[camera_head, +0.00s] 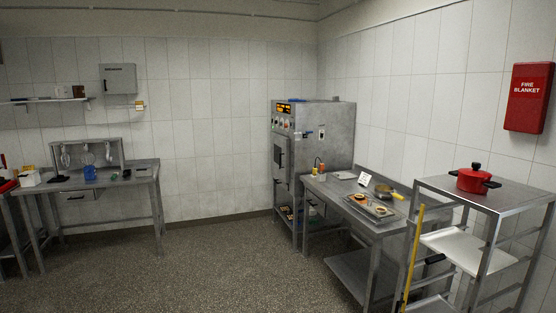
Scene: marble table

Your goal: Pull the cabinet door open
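A small grey metal wall cabinet (118,79) hangs on the tiled wall at the left. Its door looks shut, with a dark strip near the top. A tall steel unit (328,138) stands in the back corner, with an orange display and knobs on its upper front. Its front door (280,155) has a dark handle and appears shut, seen at a steep angle. I cannot tell which of the two is the task's cabinet. My gripper is not in view.
Open speckled floor (215,265) fills the middle. A steel table (140,172) stands left. Another steel table (325,186) with a tray (385,213) stands right, beside a shelf rack (520,195) bearing a red pot (474,180). A yellow pole (412,260) leans near the rack.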

